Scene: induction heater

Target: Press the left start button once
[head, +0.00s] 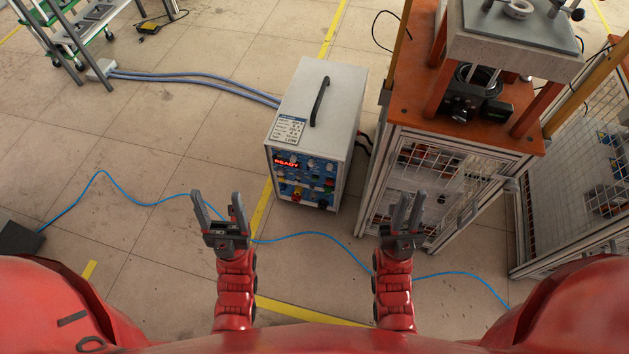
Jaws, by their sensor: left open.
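The induction heater (322,110) is a white box with a black top handle, standing on the floor ahead of me. Its front panel (303,180) has a red display reading READY and several small knobs and buttons. They are too small to tell which is the left start button. My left gripper (219,207) is open and empty, left of and nearer than the heater, apart from it. My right gripper (409,204) points forward, empty, right of the heater and in front of the caged stand. Its fingers look narrowly apart.
A caged workstation (437,134) with an orange top stands right of the heater, with another mesh cage (575,165) farther right. A blue cable (128,201) crosses the floor. Floor before the heater is mostly free.

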